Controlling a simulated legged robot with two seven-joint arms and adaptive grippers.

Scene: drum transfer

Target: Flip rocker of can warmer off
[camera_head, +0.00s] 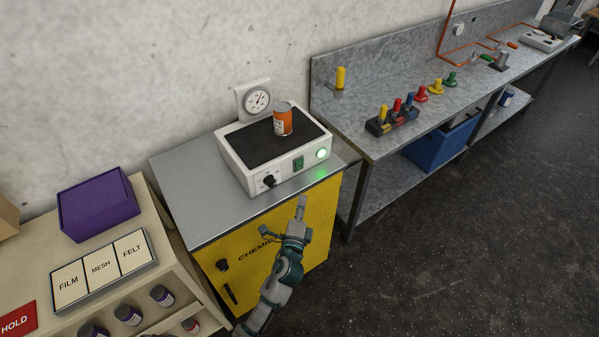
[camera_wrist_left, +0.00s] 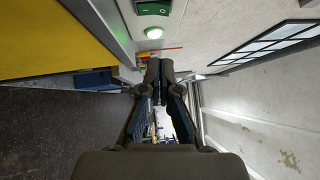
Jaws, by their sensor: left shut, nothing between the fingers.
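The can warmer (camera_head: 231,147) is a white box with a black top plate on the grey top of a yellow cabinet. Its front holds a black knob, a green rocker (camera_head: 298,163) and a round lamp (camera_head: 321,154) glowing green. An orange can (camera_head: 283,119) stands on the plate. My left gripper (camera_head: 301,201) is shut and empty, in front of and below the rocker, apart from it. In the left wrist view the rocker (camera_wrist_left: 153,8) shows at the top edge, with the lit lamp (camera_wrist_left: 154,33) below it and the shut fingers (camera_wrist_left: 159,66) under that. My right gripper is not in view.
A round gauge (camera_head: 257,100) is on the wall behind the warmer. A metal bench (camera_head: 370,85) with coloured-handled tools stands to the right. A purple box (camera_head: 97,205) and a labelled FILM, MESH, FELT panel (camera_head: 103,268) are at left.

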